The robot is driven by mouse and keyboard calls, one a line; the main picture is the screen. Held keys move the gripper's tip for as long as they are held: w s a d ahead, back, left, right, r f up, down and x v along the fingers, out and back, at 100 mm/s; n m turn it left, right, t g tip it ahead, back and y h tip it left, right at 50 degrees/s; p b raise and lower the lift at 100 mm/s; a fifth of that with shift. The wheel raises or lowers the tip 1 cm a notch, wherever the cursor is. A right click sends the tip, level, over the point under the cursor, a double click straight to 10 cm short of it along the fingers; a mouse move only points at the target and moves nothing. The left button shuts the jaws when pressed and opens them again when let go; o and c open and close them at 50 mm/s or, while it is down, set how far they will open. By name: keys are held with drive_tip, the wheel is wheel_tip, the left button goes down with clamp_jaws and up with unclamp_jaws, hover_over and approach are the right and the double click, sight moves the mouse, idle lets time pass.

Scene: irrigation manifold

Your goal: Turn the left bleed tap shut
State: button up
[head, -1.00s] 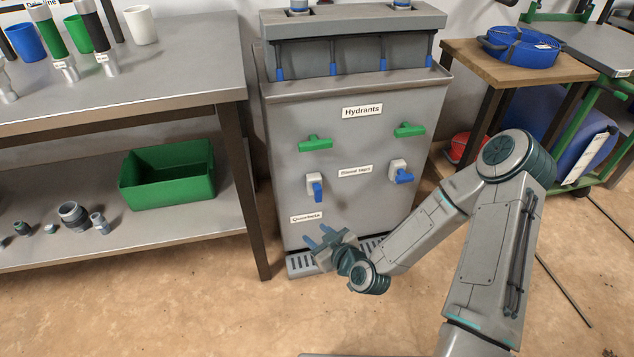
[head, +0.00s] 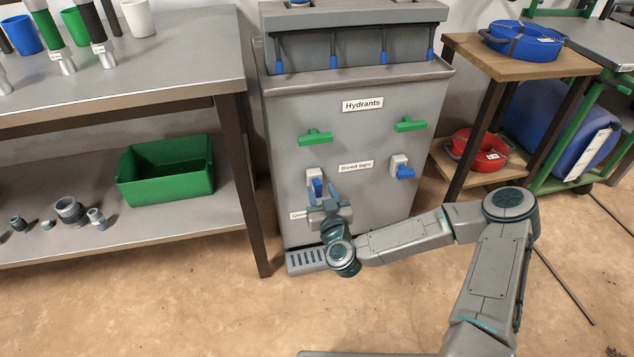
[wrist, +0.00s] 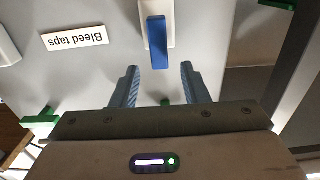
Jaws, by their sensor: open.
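The left bleed tap (head: 314,175) has a pale mount and a blue lever on the grey front panel. Its blue lever (wrist: 158,42) fills the upper middle of the wrist view, in line with the gap between my fingers. My gripper (head: 322,190) is open and empty just in front of this tap, and its fingers partly overlap the lever in the head view.
The right bleed tap (head: 402,168) has a similar blue lever. Green hydrant handles (head: 315,137) sit above. A "Bleed taps" label (head: 356,166) is between the taps. A workbench leg (head: 246,190) stands left, and a wooden stand (head: 470,130) right. A drain grate (head: 305,260) is below.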

sight(319, 185)
drive_tip(key=b+x, duration=0.1)
drive_tip(key=x, duration=0.5)
drive_tip(key=shift+b, duration=0.3)
clamp_jaws()
